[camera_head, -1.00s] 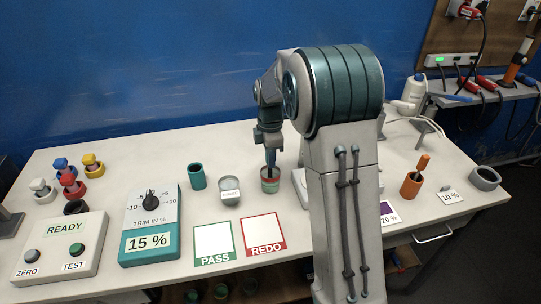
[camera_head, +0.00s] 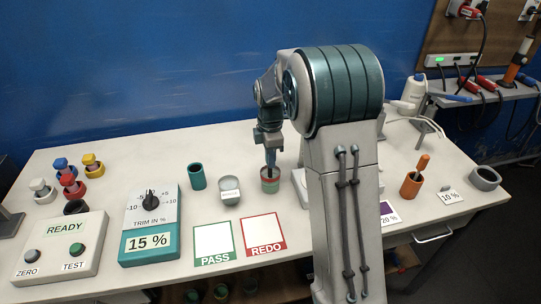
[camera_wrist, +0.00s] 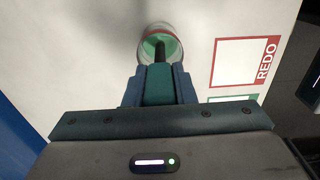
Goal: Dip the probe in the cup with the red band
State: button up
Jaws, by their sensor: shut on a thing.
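The cup with the red band (camera_head: 270,185) stands upright on the table behind the REDO square, holding something green inside. It also shows at the top of the wrist view (camera_wrist: 172,51). My gripper (camera_head: 270,150) is above this cup, pointing down. In the wrist view my gripper (camera_wrist: 158,82) is shut on the teal handle of the probe (camera_wrist: 159,90). The probe's dark shaft points into the cup's mouth. Its tip is hidden, so I cannot tell how deep it reaches.
A rinse cup (camera_head: 229,190) and a teal holder (camera_head: 197,176) stand left of the banded cup. The PASS card (camera_head: 213,243) and REDO card (camera_head: 264,233) lie in front. A trim box (camera_head: 150,225) and READY panel (camera_head: 62,247) are at left. An orange-handled tool in a holder (camera_head: 411,184) stands right.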

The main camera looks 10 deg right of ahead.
notch_tip(320, 180, up, 11)
jog(key=p, duration=0.8)
dwell(0.4)
